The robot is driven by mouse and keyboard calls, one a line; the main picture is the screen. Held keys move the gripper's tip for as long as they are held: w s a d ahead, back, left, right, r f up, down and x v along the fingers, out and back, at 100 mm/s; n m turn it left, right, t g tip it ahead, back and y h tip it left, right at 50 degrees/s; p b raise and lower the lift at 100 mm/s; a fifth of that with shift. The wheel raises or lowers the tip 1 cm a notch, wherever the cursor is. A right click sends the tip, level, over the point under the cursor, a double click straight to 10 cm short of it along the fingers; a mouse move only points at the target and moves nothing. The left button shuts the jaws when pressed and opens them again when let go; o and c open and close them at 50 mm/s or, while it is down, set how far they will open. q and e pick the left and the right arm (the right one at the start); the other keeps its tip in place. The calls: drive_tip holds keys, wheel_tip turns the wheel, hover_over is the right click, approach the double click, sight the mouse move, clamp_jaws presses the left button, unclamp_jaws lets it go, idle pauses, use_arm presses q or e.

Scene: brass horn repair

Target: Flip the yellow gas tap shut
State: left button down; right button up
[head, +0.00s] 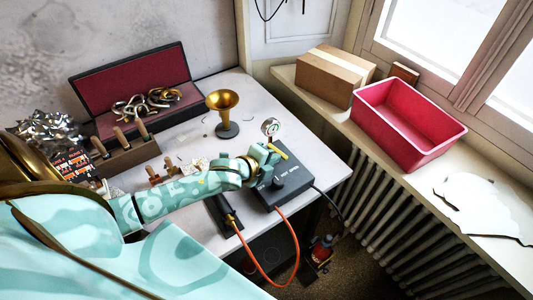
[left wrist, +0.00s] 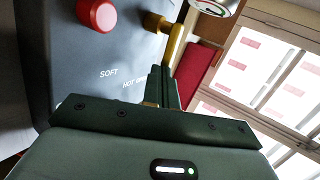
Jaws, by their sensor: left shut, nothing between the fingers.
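The yellow gas tap (head: 279,150) sits on the dark grey control box (head: 292,185) near the table's right edge. In the left wrist view its yellow lever (left wrist: 174,45) slants from a brass fitting (left wrist: 154,22) down toward my fingertips. My left gripper (head: 266,156) is shut and empty right beside the lever. In the left wrist view its closed fingers (left wrist: 161,82) are close to the lever's lower end; I cannot tell whether they touch it. My wrist hides part of the box's left side in the head view. My right gripper is out of view.
A round gauge (head: 270,127) stands behind the tap. A red knob (left wrist: 97,14) is on the box. A brass horn bell (head: 222,101) stands behind my arm. An orange hose (head: 272,282) hangs off the front edge. A pink bin (head: 408,140) stands on the sill.

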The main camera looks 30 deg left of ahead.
use_arm(q)
drive_tip(key=shift+w+d+r+n+y+p, duration=0.1)
drive_tip(key=shift+w+d+n+y+p, duration=0.15)
drive_tip(key=shift+n+y+p, duration=0.2)
drive_tip(key=shift+w+d+n+y+p, duration=0.1)
drive_tip(key=shift+d+n+y+p, duration=0.15)
drive_tip(key=shift+n+y, duration=0.3)
drive_tip(key=shift+w+p, duration=0.25)
drive_tip(key=shift+p, duration=0.15)
drive_tip(key=shift+w+d, duration=0.1)
